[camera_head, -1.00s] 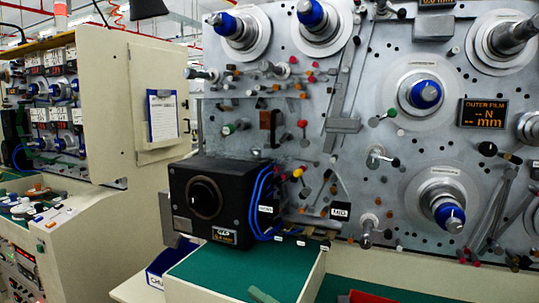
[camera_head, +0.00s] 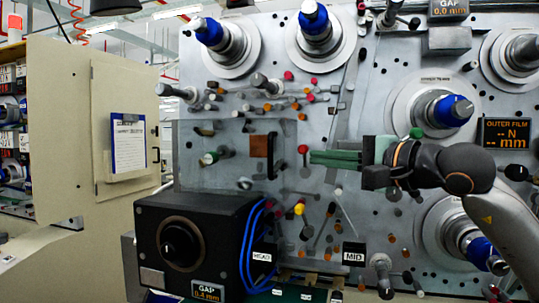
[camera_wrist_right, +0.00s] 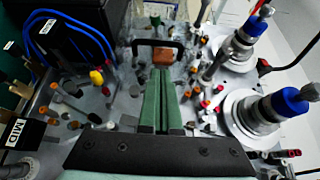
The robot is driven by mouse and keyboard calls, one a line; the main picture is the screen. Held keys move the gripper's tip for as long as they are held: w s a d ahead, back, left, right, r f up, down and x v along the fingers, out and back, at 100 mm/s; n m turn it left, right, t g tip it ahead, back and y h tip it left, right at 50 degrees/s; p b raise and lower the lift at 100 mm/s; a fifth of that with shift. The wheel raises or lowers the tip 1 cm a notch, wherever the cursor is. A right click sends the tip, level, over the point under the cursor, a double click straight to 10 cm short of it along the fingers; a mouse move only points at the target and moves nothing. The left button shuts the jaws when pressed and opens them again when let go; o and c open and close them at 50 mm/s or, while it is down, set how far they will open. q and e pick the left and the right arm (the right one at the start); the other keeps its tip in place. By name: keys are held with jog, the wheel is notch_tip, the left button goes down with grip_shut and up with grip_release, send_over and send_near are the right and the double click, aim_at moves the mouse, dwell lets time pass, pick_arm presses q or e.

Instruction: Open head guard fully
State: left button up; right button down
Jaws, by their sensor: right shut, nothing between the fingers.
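The head guard (camera_head: 225,172) looks like a clear panel in front of the metal plate, left of centre in the head view. Its faint edges make its exact angle hard to tell. A black handle with a brown block (camera_head: 262,146) sits near its right edge. The black handle bar also shows in the right wrist view (camera_wrist_right: 142,42), ahead of the fingertips. My right gripper (camera_head: 313,158) has green fingers, shut and empty, pointing left toward the handle with a gap between. Its fingers show together in the right wrist view (camera_wrist_right: 160,75). My left gripper is not in view.
A black box with a round lens (camera_head: 180,245) and blue cables (camera_head: 248,235) stands below the guard. Blue-tipped spindles (camera_head: 215,35) and small coloured pegs stick out of the plate around the handle. A MID label (camera_head: 353,254) is lower right of the guard.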

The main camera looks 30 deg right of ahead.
jog(key=p, duration=0.4)
send_near(265, 152)
jog(key=w, duration=0.3)
jog(key=shift+w+a+r, duration=0.1)
jog(key=shift+w+a, duration=0.25)
jog(key=shift+w, duration=0.25)
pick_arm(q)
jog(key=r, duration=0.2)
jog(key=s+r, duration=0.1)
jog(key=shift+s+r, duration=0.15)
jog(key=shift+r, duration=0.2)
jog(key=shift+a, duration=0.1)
pick_arm(e)
jog(key=shift+s+a, duration=0.1)
